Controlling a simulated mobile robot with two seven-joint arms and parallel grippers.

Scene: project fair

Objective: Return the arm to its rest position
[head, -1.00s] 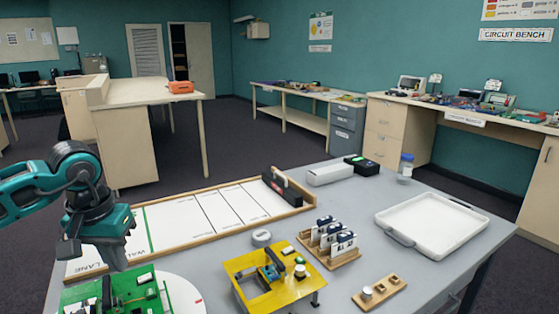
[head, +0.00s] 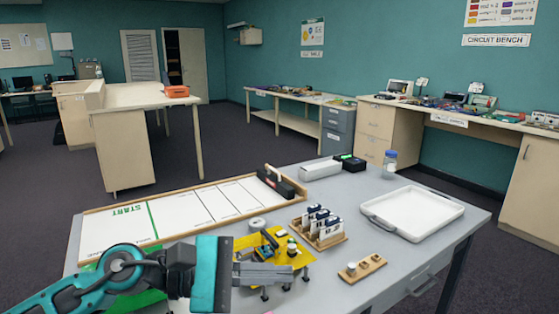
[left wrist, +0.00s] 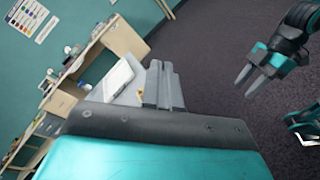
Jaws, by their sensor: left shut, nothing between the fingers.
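My left arm comes in from the lower left of the head view. Its gripper (head: 268,274) is shut and empty, held level and pointing right in front of the yellow board (head: 305,258). It hides part of that board and most of a green board (head: 135,304). In the left wrist view the left gripper's fingers (left wrist: 161,85) are together with nothing between them. My right gripper (left wrist: 252,80) shows at the upper right of that view, over the dark floor, its two fingers apart and empty.
On the grey table are a white track (head: 180,215) with a START mark, a wooden rack (head: 322,238) of cards, a small wooden block (head: 363,268) with holes and a white tray (head: 413,213). The front right of the tabletop is mostly clear.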

